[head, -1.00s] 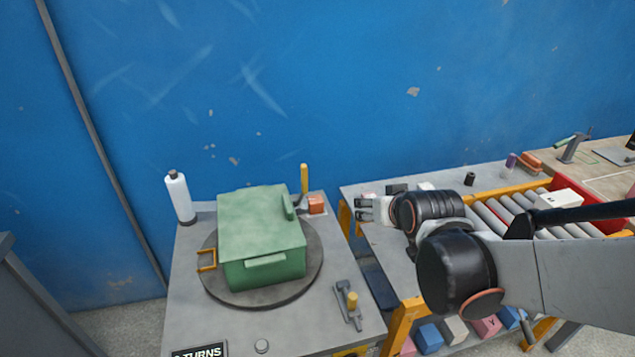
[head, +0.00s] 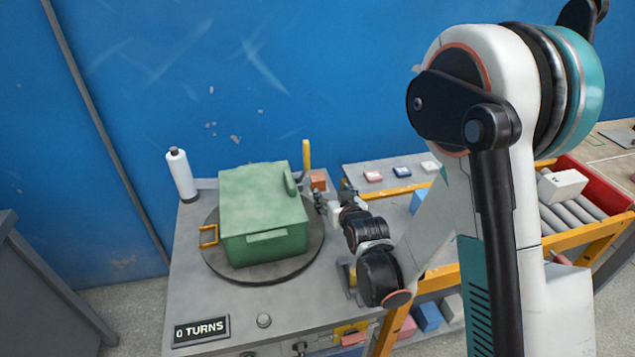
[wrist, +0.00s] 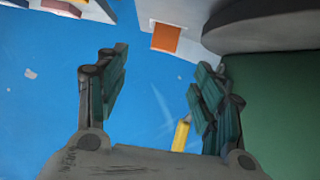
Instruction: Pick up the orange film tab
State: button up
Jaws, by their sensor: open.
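The orange film tab (head: 318,181) shows as a small orange piece at the back right of the grey worktop, behind the green box (head: 262,215). In the wrist view the tab (wrist: 165,39) is a flat orange square with a pale border, beyond my fingertips and roughly between them. My gripper (head: 325,202) is close to the box's right side, in front of the tab and apart from it. In the wrist view my gripper (wrist: 158,65) has its fingers spread wide with nothing between them.
The green box sits on a dark round turntable (head: 224,268). A yellow upright handle (head: 306,160) stands beside the tab. A white bottle (head: 181,175) is at the back left. A side table (head: 352,176) with small blocks and a roller conveyor (head: 570,200) lie to the right.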

send_near(319, 180)
jog(key=w+f, duration=0.2)
jog(key=shift+w+f, duration=0.15)
jog(key=shift+w, duration=0.15)
jog(key=shift+a+r+b+x, duration=0.15)
jog(key=shift+b+x, duration=0.2)
jog(key=shift+x, duration=0.65)
jog(key=shift+a+r+b+x, duration=0.15)
jog(key=shift+b+x, duration=0.25)
jog(key=shift+x, duration=0.6)
jog(key=shift+a+r+b+x, duration=0.1)
jog(key=shift+r+b+x, duration=0.2)
jog(key=shift+x, duration=0.75)
jog(key=shift+w, duration=0.1)
jog(key=c, duration=1.2)
